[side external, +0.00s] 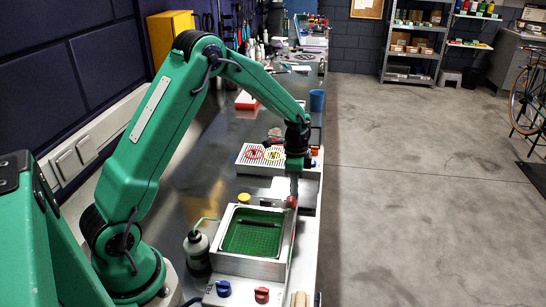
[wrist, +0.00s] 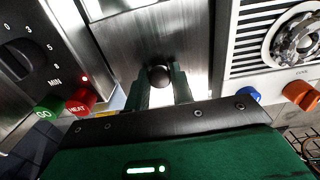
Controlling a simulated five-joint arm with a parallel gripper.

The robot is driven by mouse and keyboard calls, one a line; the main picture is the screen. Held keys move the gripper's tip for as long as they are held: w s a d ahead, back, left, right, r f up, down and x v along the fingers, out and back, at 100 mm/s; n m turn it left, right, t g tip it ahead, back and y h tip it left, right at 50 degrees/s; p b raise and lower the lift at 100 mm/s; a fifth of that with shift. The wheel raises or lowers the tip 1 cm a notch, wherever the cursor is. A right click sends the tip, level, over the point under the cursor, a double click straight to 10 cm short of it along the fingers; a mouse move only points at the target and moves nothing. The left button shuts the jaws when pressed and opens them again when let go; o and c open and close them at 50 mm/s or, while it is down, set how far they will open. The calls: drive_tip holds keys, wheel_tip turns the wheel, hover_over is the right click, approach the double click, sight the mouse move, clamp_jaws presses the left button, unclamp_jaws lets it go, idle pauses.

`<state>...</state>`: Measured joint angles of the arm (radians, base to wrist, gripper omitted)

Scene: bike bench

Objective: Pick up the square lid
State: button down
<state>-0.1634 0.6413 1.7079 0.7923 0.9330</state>
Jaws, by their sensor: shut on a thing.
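The square lid (wrist: 130,42) is a shiny steel plate with a round black knob (wrist: 160,76), seen in the wrist view between the dial panel and the slotted tray. My gripper (wrist: 161,82) is shut on the knob, with one green finger on each side of it. In the side view my gripper (side external: 293,190) points down just behind the steel tank, near the bench's right edge. The lid is hard to make out there, and I cannot tell whether it rests on the bench or is raised.
The open steel tank (side external: 222,262) with a green mesh basket (side external: 250,230) stands in front. A bottle (side external: 197,250) is left of it. A white slotted tray (side external: 247,161) with round parts lies behind. The panel's red HEAT button (wrist: 81,102) is close to my gripper.

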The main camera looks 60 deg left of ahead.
wheel_tip(320, 180, up, 9)
drive_tip(key=shift+r, duration=0.15)
idle(0.4)
drive_tip(key=shift+d, duration=0.1)
idle(0.4)
